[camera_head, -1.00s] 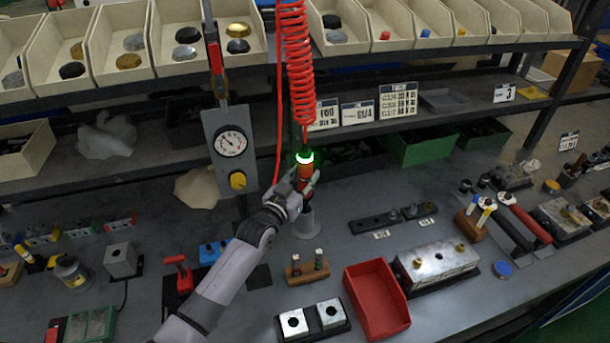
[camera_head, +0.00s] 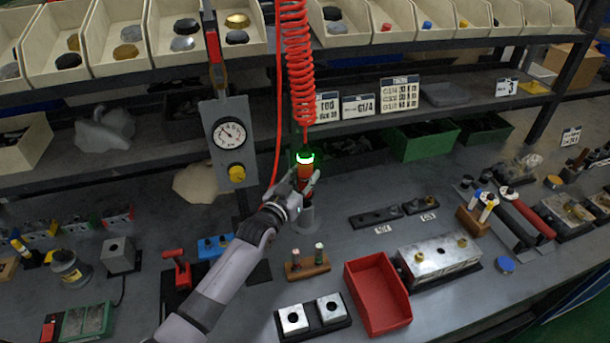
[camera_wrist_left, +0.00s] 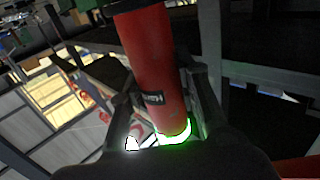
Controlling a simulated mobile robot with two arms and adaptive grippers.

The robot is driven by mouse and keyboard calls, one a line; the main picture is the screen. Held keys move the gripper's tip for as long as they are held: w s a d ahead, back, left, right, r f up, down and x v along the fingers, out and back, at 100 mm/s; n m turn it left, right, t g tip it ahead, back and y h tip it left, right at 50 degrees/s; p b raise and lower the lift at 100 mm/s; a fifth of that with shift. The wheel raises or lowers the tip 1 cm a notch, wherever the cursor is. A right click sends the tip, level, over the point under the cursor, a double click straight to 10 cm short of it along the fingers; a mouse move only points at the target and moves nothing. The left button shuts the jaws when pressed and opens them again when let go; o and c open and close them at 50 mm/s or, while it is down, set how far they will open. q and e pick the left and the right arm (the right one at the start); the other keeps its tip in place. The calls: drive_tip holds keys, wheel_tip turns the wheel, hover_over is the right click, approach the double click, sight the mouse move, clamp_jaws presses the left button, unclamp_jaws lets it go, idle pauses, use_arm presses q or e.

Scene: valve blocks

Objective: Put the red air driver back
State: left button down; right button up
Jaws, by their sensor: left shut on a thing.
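The red air driver (camera_head: 304,173) hangs upright on a red coiled hose (camera_head: 298,60), with a glowing white-green ring near its top. My left gripper (camera_head: 305,186) is shut around its body. In the left wrist view the red driver body (camera_wrist_left: 155,70) stands between the two fingers, with the lit ring near the palm. A grey cylindrical holder (camera_head: 307,216) stands on the bench just below the driver. My fingers partly hide the driver's lower end, so I cannot tell how far it sits in the holder. My right gripper is not in view.
A pressure gauge panel (camera_head: 230,142) stands left of the driver. A small wooden block with two plugs (camera_head: 307,270), a red tray (camera_head: 378,300) and a metal valve block (camera_head: 436,262) are in front and to the right. Shelf bins line the back.

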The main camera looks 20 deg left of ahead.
sight(302, 189)
use_arm(q)
drive_tip(key=shift+f+b, duration=1.1)
drive_tip(key=shift+f, duration=0.25)
drive_tip(key=c, duration=1.2)
unclamp_jaws()
drive_tip(key=shift+o, duration=0.4)
drive_tip(key=shift+f, duration=0.15)
drive_tip(key=shift+s+f, duration=0.15)
drive_tip(key=shift+f, duration=0.05)
drive_tip(key=s+a, duration=0.2)
drive_tip(key=s, duration=0.9)
drive_tip(key=shift+s+a+r, duration=0.15)
drive_tip(key=shift+s+r, duration=0.1)
drive_tip(key=shift+s, duration=0.05)
